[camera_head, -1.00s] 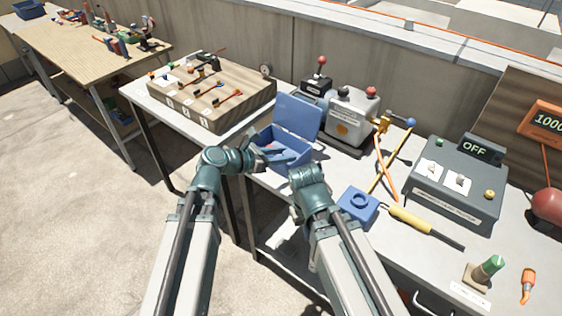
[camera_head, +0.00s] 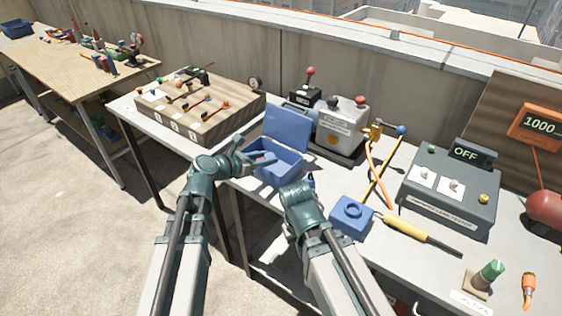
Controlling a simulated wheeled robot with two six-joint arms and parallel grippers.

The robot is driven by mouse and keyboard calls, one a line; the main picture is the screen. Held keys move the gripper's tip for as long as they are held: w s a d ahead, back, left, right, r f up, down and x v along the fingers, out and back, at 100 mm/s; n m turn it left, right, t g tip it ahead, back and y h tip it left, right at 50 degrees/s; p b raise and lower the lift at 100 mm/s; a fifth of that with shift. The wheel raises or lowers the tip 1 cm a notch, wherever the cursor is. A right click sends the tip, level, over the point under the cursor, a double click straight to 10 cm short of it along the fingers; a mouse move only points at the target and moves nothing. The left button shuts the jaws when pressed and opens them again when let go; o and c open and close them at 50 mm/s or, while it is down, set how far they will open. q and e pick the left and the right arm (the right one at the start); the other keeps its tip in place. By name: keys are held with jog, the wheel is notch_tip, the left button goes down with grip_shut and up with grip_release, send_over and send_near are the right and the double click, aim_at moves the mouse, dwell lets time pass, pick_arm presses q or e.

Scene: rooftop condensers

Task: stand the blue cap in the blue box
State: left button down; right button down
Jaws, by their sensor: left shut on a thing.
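The blue box (camera_head: 286,172) stands on the grey table with its lid (camera_head: 288,128) raised at the back. My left gripper (camera_head: 262,158) reaches to the box's left side, at rim height. It is shut on a small blue thing that looks like the blue cap (camera_head: 264,157). The fingers hide much of it, and its tilt is unclear. My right gripper (camera_head: 302,188) is in front of the box, to its right. Its fingers are mostly hidden behind its own wrist. A small dark blue shape (camera_head: 311,180) shows just beyond it, too small to name.
A blue block with a ring (camera_head: 351,216) and a yellow-handled tool (camera_head: 405,226) lie to the right. A grey OFF panel (camera_head: 450,188) stands farther right. A grey lever box (camera_head: 342,128) stands behind the box, and a wooden switch board (camera_head: 205,108) behind left.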

pick_arm(q)
jog(key=w+d, duration=0.2)
jog(key=d, duration=0.1)
jog(key=w+d, duration=0.2)
jog(key=shift+f, duration=0.3)
jog(key=shift+f+b, duration=1.75)
jog(key=shift+b, duration=0.2)
jog(key=shift+f+b, duration=0.6)
jog(key=shift+b, duration=0.05)
jog(key=c, duration=0.5)
grip_release()
jog(key=shift+s, duration=0.1)
jog(key=shift+r, duration=0.1)
